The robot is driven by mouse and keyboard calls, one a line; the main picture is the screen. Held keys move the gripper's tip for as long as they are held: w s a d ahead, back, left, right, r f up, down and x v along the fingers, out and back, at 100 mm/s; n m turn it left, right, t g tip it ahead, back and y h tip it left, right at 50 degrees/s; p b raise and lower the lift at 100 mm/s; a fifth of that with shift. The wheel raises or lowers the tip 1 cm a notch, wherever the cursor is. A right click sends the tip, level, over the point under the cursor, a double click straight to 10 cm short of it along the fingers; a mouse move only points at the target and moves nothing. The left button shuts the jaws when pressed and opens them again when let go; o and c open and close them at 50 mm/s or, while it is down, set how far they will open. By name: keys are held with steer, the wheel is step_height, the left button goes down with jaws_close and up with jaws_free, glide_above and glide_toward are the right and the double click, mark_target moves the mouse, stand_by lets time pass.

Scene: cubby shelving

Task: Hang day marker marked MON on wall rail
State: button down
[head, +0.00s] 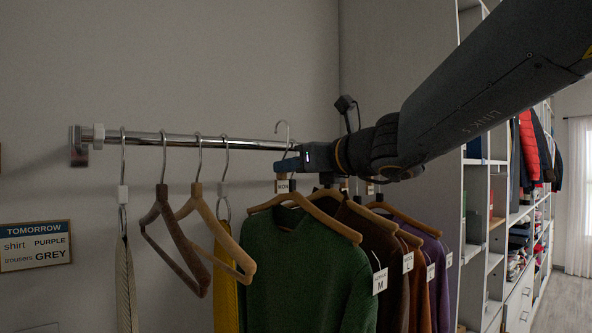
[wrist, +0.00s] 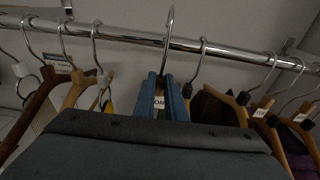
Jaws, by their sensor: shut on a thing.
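My gripper (head: 287,165) is at the right part of the wall rail (head: 180,140), shut on the day marker, whose small pale label (head: 284,186) appears to read MON. The marker's metal hook (head: 282,132) stands upright, its curve rising above the rail. In the wrist view the hook (wrist: 168,35) passes in front of the rail (wrist: 220,46), between the blue fingers (wrist: 168,98). I cannot tell whether the hook is around the rail or just before it. The marker's label (wrist: 159,102) is partly hidden by the fingers.
Empty wooden hangers (head: 215,232) hang left of the gripper. A green sweater (head: 295,270) and other tagged garments (head: 392,285) hang close below and right. A TOMORROW sign (head: 36,245) is on the wall at left. Shelving (head: 478,220) stands at right. Bare rail shows just left of the hook.

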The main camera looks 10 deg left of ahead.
mark_target(278, 178)
steer(key=shift+w+a+f+b, duration=0.7)
steer(key=shift+w+a+b, duration=0.1)
steer(key=shift+a+b, duration=0.2)
steer(key=shift+w+a+f+b, duration=0.7)
steer(key=shift+w+a+b, duration=0.15)
steer(key=shift+b, duration=0.1)
steer(key=shift+s, duration=0.1)
steer(key=c, duration=1.7)
jaws_free()
